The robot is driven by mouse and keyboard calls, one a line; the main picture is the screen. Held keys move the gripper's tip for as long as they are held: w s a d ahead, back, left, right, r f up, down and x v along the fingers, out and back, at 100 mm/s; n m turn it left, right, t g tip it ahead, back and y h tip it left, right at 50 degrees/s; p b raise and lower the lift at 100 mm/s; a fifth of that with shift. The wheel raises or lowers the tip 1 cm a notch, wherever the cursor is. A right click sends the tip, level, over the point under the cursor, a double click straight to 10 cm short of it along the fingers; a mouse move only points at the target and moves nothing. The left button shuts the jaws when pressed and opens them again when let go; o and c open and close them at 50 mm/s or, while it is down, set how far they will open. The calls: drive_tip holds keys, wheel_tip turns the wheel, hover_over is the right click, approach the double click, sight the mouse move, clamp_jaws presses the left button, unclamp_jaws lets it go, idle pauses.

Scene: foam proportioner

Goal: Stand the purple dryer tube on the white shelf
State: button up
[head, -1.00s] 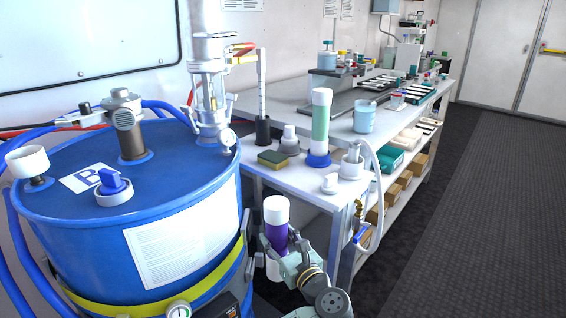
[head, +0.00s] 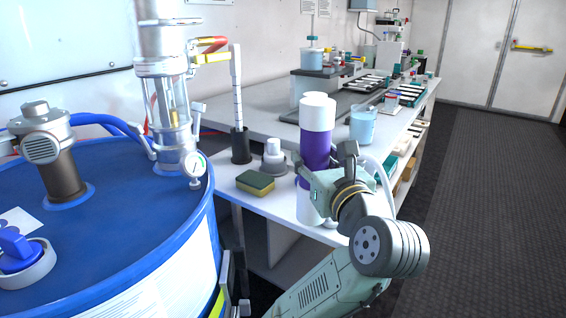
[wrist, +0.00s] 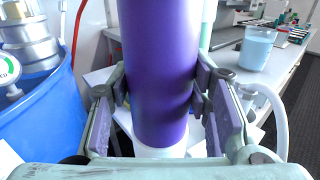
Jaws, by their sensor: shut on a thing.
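The purple dryer tube (head: 315,150) has white ends and stands upright in my gripper (head: 312,182), in front of the white shelf (head: 283,204) in the head view. In the wrist view the tube (wrist: 160,60) fills the middle, with the fingers of my gripper (wrist: 158,92) shut on its two sides. The tube's lower white end overlaps the shelf's front part in the head view; I cannot tell whether it touches. A green tube with white cap, seen earlier on the shelf, is almost wholly hidden behind the purple one.
A green-and-yellow sponge (head: 255,183), a grey fitting (head: 273,160) and a black holder with a white rod (head: 240,148) stand left of the tube. A beaker of blue liquid (head: 363,124) stands behind right. The blue drum (head: 120,235) is at left; a pale hose hangs at right.

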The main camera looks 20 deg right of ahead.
drive_tip(key=w+f+p, duration=0.1)
drive_tip(key=w+f, duration=0.3)
drive_tip(key=w, duration=0.8)
drive_tip(key=shift+w+a+f+p, duration=0.15)
drive_tip(key=shift+a+f+p, duration=0.05)
drive_tip(key=shift+f+p, duration=0.1)
drive_tip(key=shift+f, duration=0.25)
drive_tip(key=o, duration=1.5)
drive_tip(key=s, duration=0.4)
drive_tip(key=s+b, duration=0.1)
drive_tip(key=s, duration=0.7)
drive_tip(key=shift+a+r, duration=0.2)
drive_tip(key=shift+a, duration=0.05)
